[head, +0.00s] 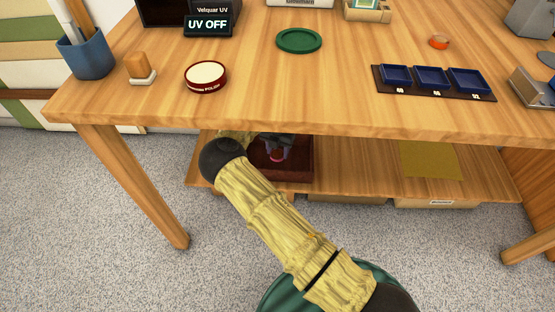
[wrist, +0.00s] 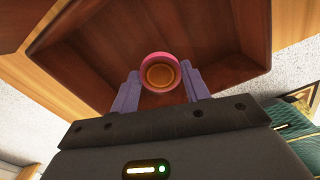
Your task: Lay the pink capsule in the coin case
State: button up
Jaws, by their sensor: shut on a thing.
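My gripper (head: 276,146) reaches under the tabletop to the lower shelf. In the wrist view its two purple fingers (wrist: 161,74) are shut on the pink capsule (wrist: 160,56), a round pink ring with an orange-brown disc inside. The capsule also shows small in the head view (head: 277,156). It is over or inside a dark red-brown open wooden box (head: 298,172) on the shelf; I cannot tell whether it touches the floor of the box. The box's walls surround it in the wrist view (wrist: 225,30). No readable label shows whether this box is the coin case.
On the tabletop are a dark strip (head: 450,94) with three blue trays, a green round mat (head: 299,40), a red polish tin (head: 206,77), an orange item (head: 439,41) and a blue cup (head: 88,56). The tabletop edge (head: 330,125) overhangs the shelf. A yellow cloth (head: 430,160) lies right.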

aim_at(277, 164)
jog(key=shift+f+b, duration=1.45)
jog(key=shift+f, duration=1)
jog(key=shift+f, duration=0.15)
jog(key=o, duration=1.1)
jog(key=shift+c, duration=0.2)
jog(key=shift+w, duration=0.1)
jog(key=shift+a+r, duration=0.2)
jog(key=shift+r, duration=0.15)
jog(key=r+p, duration=0.1)
jog(key=r, duration=0.1)
jog(key=r+p, duration=0.1)
jog(key=r, duration=0.1)
jog(key=r+p, duration=0.2)
jog(key=shift+d+r, duration=0.15)
jog(key=shift+d, duration=0.1)
jog(key=shift+r, duration=0.4)
jog(key=shift+a, duration=0.1)
